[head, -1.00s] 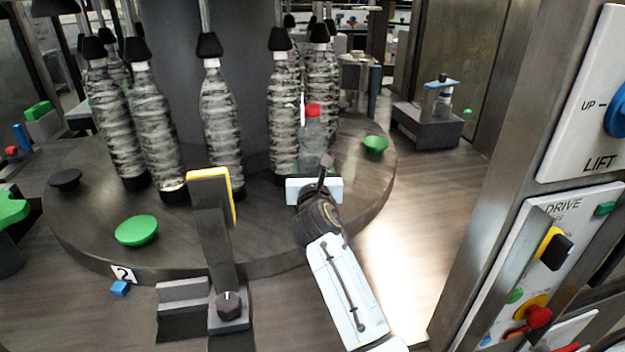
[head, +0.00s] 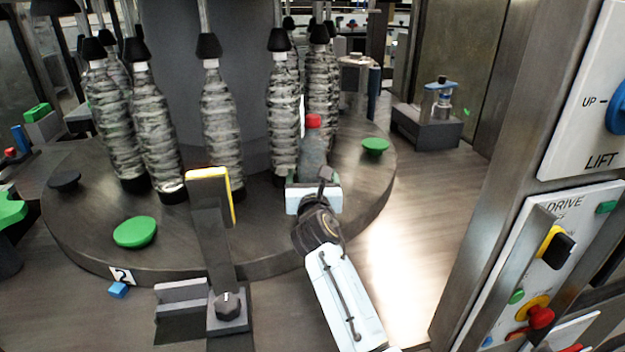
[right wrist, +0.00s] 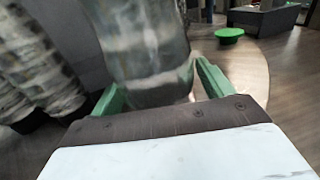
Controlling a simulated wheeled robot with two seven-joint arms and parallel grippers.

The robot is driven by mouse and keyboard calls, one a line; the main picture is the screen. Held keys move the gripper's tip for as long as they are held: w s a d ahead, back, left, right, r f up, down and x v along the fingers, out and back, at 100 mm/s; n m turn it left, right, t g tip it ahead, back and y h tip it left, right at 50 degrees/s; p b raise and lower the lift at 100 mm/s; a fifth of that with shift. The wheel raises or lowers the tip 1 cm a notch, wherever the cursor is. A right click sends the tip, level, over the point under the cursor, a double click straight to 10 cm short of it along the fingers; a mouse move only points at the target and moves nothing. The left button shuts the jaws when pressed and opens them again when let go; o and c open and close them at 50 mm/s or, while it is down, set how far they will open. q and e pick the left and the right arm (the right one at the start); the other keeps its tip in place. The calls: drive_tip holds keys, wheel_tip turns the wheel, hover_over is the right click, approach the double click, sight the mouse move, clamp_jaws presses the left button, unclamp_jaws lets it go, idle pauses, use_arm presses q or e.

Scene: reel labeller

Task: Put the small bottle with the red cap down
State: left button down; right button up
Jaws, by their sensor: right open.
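The small bottle with the red cap (head: 313,142) stands upright on the round table (head: 280,258), near its right side, beside the tall bottles. It also shows in the right wrist view (right wrist: 145,45), where its cap is out of frame. My right gripper (head: 314,182) is at the near side of the bottle. In the right wrist view its green fingers (right wrist: 155,85) are open, one on each side of the bottle's lower part. Whether the base fully touches the table is hidden by the gripper in the head view. My left gripper is not in view.
Tall clear bottles (head: 222,120) stand under black heads, one close left of the small bottle. A green disc (head: 375,145) lies right of it, another green disc (head: 135,232) at left. A post with a yellow pad (head: 212,190) stands in front. Control panels (head: 560,260) are at right.

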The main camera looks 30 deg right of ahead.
drive_tip(key=shift+r, duration=0.2)
drive_tip(key=v, duration=1.2)
drive_tip(key=shift+r+p, duration=0.1)
drive_tip(key=shift+p, duration=0.2)
